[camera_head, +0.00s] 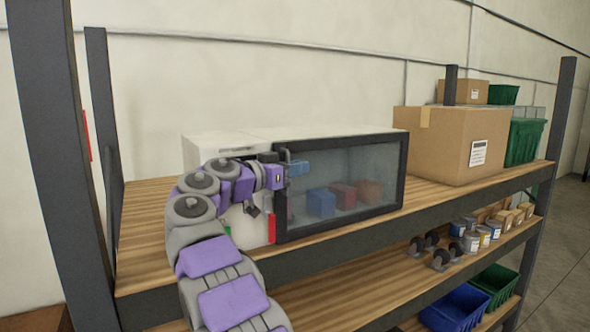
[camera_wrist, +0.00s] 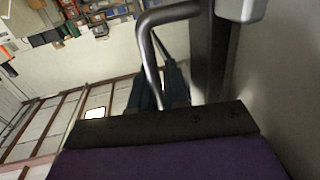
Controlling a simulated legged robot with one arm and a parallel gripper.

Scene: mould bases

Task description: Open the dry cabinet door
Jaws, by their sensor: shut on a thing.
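The dry cabinet (camera_head: 235,140) is a white box on the shelf's wooden top board. Its door (camera_head: 350,174) has a dark frame and a glass pane, with blue and red blocks showing behind it. The door looks flush with the front, though a small gap cannot be ruled out. My gripper (camera_head: 286,170) is at the door's left edge, shut on the handle. In the wrist view the handle (camera_wrist: 151,58) is a bent metal bar, and my gripper's dark fingers (camera_wrist: 160,88) meet its lower part. The exact contact is partly hidden.
A large cardboard box (camera_head: 440,142) stands right of the cabinet, with green bins (camera_head: 524,141) beside it. A dark rack post (camera_head: 60,150) rises at the left. Lower shelves hold cans, casters and a blue bin (camera_head: 455,307). Bare board lies before the cabinet.

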